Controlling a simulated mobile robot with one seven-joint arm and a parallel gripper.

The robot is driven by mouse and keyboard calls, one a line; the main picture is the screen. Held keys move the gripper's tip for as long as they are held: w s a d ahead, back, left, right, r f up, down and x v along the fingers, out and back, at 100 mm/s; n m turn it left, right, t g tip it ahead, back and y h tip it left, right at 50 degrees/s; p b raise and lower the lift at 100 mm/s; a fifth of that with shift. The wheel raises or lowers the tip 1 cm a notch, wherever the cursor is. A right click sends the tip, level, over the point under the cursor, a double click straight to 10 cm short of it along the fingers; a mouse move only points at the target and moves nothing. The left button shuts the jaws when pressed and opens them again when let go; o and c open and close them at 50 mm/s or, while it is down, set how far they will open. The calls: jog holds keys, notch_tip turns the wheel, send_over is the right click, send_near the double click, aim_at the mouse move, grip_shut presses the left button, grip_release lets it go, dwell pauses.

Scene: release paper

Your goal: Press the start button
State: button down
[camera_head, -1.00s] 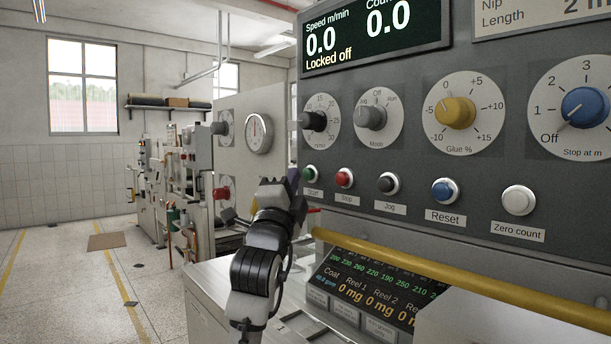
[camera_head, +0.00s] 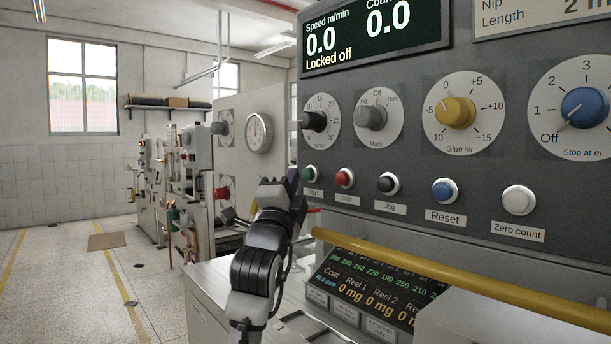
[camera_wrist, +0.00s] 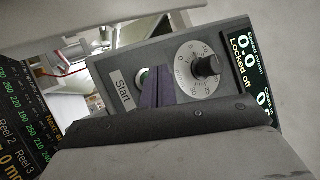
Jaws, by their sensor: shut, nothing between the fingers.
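The green start button (camera_head: 309,173) is at the left end of the button row on the grey panel, above its "Start" label. My gripper (camera_head: 292,179) is shut and empty, just left of and slightly below the button in the head view. In the wrist view, the dark purple fingertips (camera_wrist: 154,84) overlap the start button (camera_wrist: 144,75) and hide much of it. I cannot tell whether they touch it. The "Start" label (camera_wrist: 122,90) is beside them. The display (camera_head: 375,38) reads "Locked off" and speed 0.0.
To the right are the red stop button (camera_head: 344,178), black jog button (camera_head: 388,184), blue reset button (camera_head: 444,191) and white zero count button (camera_head: 518,200). Dials sit above the row. A yellow rail (camera_head: 440,277) runs below it. Open floor lies at left.

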jog(key=shift+w+d, duration=0.1)
jog(key=shift+d, duration=0.05)
jog(key=shift+w+d, duration=0.15)
jog(key=shift+d, duration=0.1)
jog(key=shift+w+d, duration=0.25)
jog(key=shift+d, duration=0.1)
dwell(1.0)
jog(key=shift+a, duration=0.1)
dwell(0.3)
jog(key=shift+s+a, duration=0.5)
jog(key=shift+a, duration=0.1)
jog(key=s+a+b, duration=0.1)
jog(key=a, duration=0.1)
jog(key=s+a, duration=0.2)
jog(key=shift+b, duration=0.4)
dwell(0.4)
